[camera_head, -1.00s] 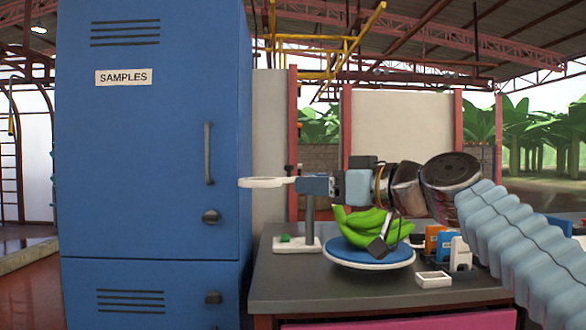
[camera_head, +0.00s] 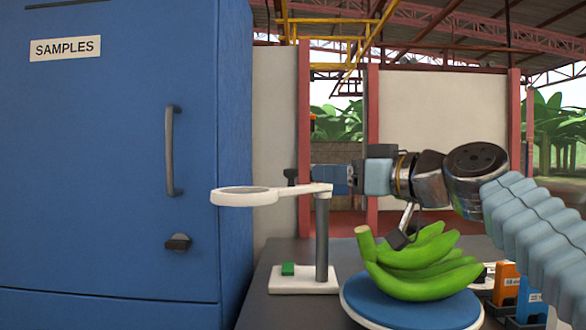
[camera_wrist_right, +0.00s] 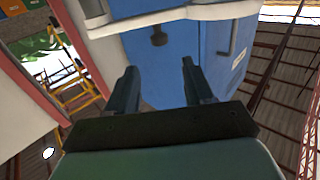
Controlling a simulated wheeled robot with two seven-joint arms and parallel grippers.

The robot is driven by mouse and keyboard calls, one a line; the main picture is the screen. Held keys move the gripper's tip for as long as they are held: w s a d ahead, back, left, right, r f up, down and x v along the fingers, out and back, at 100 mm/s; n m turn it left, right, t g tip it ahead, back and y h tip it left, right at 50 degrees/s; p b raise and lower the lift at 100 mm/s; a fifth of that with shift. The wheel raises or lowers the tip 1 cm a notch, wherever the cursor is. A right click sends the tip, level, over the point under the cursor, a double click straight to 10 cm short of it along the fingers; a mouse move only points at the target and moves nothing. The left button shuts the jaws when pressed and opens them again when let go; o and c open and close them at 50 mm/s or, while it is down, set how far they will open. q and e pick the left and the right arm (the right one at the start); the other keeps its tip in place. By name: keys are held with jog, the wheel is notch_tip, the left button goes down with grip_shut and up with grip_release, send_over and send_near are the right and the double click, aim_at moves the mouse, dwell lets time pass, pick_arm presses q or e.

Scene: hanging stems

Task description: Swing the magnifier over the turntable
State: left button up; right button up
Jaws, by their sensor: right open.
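The magnifier's white ring (camera_head: 245,196) points left, toward the blue cabinet. Its short white arm joins a grey post (camera_head: 322,240) on a white base (camera_head: 300,282), and a black knob (camera_head: 291,177) shows by the arm. The blue turntable (camera_head: 385,305) stands right of the post, with green bananas (camera_head: 425,268) on it. The ring is not over the turntable. My right gripper (camera_head: 325,178) points left at the top of the post, just above or behind the magnifier's arm; contact is unclear. In the right wrist view its fingers (camera_wrist_right: 162,85) are apart with nothing clearly between them. My left gripper is out of view.
A tall blue SAMPLES cabinet (camera_head: 110,150) with a handle stands close on the left. Orange and blue boxes (camera_head: 507,285) stand on the grey bench (camera_head: 258,310), right of the turntable. My right forearm passes above the bananas.

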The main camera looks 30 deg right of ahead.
aim_at(296, 170)
jog(key=p+x, duration=0.3)
jog(key=x, duration=0.7)
jog(key=shift+w+d, duration=0.1)
jog(key=shift+w, duration=0.65)
grip_shut()
